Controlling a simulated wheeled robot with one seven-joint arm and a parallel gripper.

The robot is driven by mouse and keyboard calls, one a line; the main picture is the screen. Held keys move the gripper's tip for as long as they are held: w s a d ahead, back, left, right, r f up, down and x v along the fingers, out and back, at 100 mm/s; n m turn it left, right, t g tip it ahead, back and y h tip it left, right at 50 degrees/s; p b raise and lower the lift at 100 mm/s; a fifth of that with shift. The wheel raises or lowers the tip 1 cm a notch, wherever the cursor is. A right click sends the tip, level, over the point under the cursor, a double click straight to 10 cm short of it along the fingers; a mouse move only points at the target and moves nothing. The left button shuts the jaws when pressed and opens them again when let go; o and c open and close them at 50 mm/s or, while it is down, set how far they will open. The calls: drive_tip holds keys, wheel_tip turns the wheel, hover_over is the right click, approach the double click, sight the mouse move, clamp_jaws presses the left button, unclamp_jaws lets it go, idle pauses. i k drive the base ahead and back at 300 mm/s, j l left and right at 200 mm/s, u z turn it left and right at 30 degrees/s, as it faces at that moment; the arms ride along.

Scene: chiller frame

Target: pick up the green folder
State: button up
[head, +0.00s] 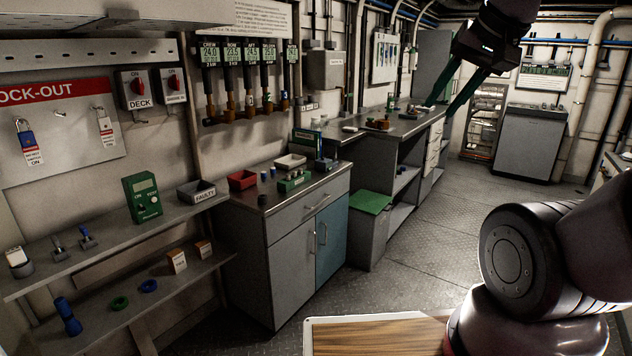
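A flat green rectangular piece (370,202) lies on top of a low grey box, right of the blue-doored cabinet. I cannot tell whether it is a folder or a pad.
The grey cabinet (270,250) carries a red tray (242,180), a white tray (290,161) and small parts. Shelves at left hold a green meter (142,198) and a FAULTY bin (196,191). A wood-topped surface (375,337) is at bottom. The floor (440,235) is clear.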

sight(311, 140)
drive_tip(key=i+l+z, duration=0.15)
drive_tip(key=i+z, duration=0.3)
drive_tip(key=i, duration=0.45)
drive_tip(key=i+j+z, duration=0.15)
drive_tip(key=i+z, duration=0.3)
drive_tip(key=i, duration=0.45)
drive_tip(key=i+u, duration=0.3)
drive_tip(key=i, duration=0.15)
drive_tip(key=i+l+u, duration=0.15)
drive_tip(key=i+u, duration=0.15)
drive_tip(key=i, duration=0.15)
drive_tip(key=i+j+u, duration=0.1)
drive_tip(key=i+u, duration=0.15)
drive_tip(key=u, duration=0.15)
drive_tip(key=i+u, duration=0.25)
drive_tip(key=u, duration=0.2)
drive_tip(key=i+l+u, duration=0.15)
drive_tip(key=u, duration=0.25)
drive_tip(key=i, duration=0.1)
